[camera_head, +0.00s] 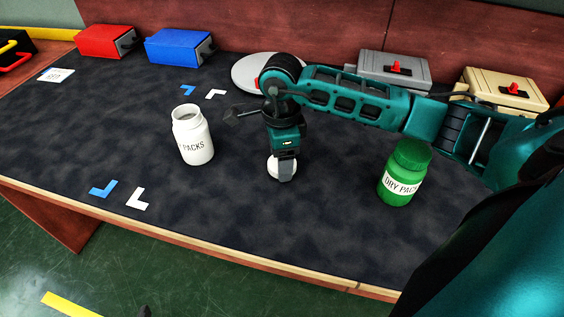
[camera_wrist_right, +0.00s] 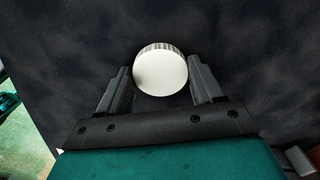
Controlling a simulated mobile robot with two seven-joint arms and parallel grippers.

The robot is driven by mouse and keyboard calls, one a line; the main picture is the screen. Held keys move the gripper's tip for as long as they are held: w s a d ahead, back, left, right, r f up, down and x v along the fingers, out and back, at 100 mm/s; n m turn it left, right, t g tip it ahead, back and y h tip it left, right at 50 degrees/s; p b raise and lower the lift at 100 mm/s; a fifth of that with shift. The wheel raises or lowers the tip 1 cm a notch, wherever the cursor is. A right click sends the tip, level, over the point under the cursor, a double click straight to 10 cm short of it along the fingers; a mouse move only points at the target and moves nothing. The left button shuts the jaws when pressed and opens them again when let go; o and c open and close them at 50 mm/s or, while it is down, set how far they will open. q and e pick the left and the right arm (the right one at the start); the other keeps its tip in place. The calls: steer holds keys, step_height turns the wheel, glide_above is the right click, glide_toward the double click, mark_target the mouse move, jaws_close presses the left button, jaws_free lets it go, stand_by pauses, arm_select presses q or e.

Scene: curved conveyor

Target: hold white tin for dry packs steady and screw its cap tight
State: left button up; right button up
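The white tin for dry packs (camera_head: 194,142) stands upright on the dark table, left of centre, its mouth open and uncapped. A white round cap (camera_head: 273,168) lies to its right on the table and also shows in the right wrist view (camera_wrist_right: 161,71). My right gripper (camera_head: 283,170) points down over the cap, with a finger on either side of it (camera_wrist_right: 160,82). The fingers look very close to the cap's sides; I cannot tell whether they press on it. One finger partly hides the cap in the head view. My left gripper is not in view.
A capped green tin (camera_head: 399,180) stands to the right, below my right arm. A red box (camera_head: 103,41), a blue box (camera_head: 178,47), a grey box (camera_head: 393,69), a beige box (camera_head: 505,89) and a pale round disc (camera_head: 250,72) line the back. The front middle is clear.

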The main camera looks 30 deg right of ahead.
steer(key=c, duration=0.5)
steer(key=shift+r, duration=0.1)
steer(key=shift+c, duration=0.2)
arm_select(q)
steer(key=p, duration=0.1)
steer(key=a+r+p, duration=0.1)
steer(key=p, duration=0.1)
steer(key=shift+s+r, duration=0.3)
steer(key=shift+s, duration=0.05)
arm_select(e)
step_height(320, 180, up, 20)
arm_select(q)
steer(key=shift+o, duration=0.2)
